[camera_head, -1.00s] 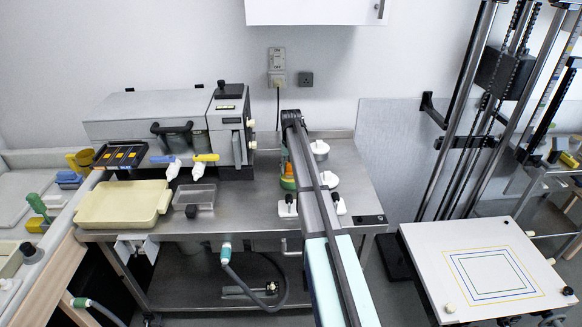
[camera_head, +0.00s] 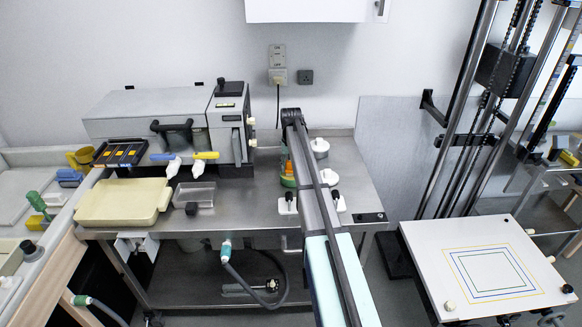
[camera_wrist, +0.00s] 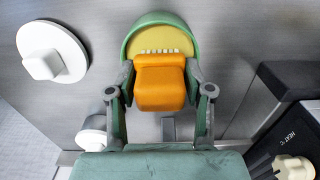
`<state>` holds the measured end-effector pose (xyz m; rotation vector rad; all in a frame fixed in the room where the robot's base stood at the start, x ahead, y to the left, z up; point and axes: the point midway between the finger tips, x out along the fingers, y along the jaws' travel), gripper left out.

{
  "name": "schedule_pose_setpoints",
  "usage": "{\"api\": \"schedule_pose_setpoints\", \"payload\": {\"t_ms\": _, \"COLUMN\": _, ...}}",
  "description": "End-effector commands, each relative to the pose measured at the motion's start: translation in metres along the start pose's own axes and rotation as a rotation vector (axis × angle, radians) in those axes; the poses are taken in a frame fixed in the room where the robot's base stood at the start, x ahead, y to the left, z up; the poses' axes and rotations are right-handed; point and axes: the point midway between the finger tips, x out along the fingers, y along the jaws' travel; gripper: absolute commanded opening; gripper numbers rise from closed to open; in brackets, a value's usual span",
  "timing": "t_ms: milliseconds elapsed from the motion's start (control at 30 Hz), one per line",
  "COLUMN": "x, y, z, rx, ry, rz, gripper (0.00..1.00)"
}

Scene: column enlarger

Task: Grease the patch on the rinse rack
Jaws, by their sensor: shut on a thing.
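My gripper (camera_wrist: 160,74) is shut on an orange block-shaped tool (camera_wrist: 160,92) with a row of short cream bristles at its far end. The tool's end lies over a round green pot (camera_wrist: 134,33) with yellow content (camera_wrist: 157,38); whether the bristles touch the yellow I cannot tell. In the head view the orange tool (camera_head: 289,167) and the green pot (camera_head: 287,181) show just left of my arm on the steel table, and my arm hides most of the gripper. I cannot tell which thing is the rinse rack, and no patch is plain to see.
A grey appliance (camera_head: 150,112) stands left of the pot; its dark panel (camera_wrist: 292,132) is close in the wrist view. A black rack (camera_head: 119,153), a cream tray (camera_head: 122,202) and a clear tray (camera_head: 197,194) are further left.

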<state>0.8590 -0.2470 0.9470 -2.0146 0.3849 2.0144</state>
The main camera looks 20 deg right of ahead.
Motion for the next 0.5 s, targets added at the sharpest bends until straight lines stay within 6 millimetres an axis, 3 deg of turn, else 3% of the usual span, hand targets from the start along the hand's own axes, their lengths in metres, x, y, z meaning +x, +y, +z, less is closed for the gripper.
{"api": "schedule_pose_setpoints", "payload": {"t_ms": 500, "x": 0.0058, "y": 0.0, "z": -0.0001, "rx": 0.0, "ry": 0.0, "rz": 0.0, "gripper": 0.01}}
